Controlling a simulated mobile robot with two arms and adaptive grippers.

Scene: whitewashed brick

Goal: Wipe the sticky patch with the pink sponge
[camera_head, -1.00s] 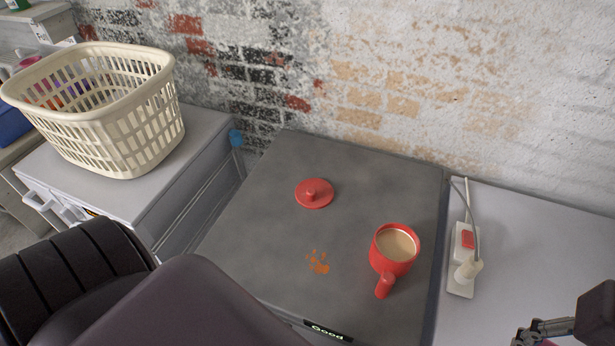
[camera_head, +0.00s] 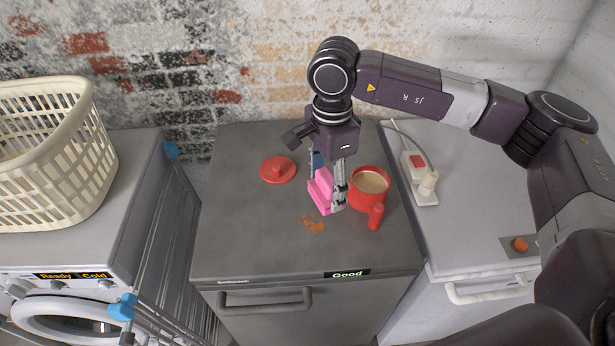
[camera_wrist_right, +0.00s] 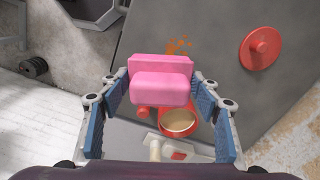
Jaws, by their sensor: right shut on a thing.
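The pink sponge (camera_head: 321,190) is held between the fingers of my right gripper (camera_head: 328,186), above the dark grey appliance top. In the right wrist view the sponge (camera_wrist_right: 160,82) sits between the blue pads of my right gripper (camera_wrist_right: 160,88). The sticky patch (camera_head: 312,223), an orange-brown splatter, lies on the grey top just in front of the sponge in the head view. It also shows beyond the sponge in the wrist view (camera_wrist_right: 178,46). Whether the sponge touches the top is hard to tell. My left gripper is not in view.
A red mug (camera_head: 366,200) of milky drink stands close right of my right gripper. A red lid (camera_head: 278,169) lies to the left. A power strip (camera_head: 418,178) is on the right-hand appliance. A cream basket (camera_head: 95,185) stands at left. The front left of the grey top (camera_head: 235,245) is clear.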

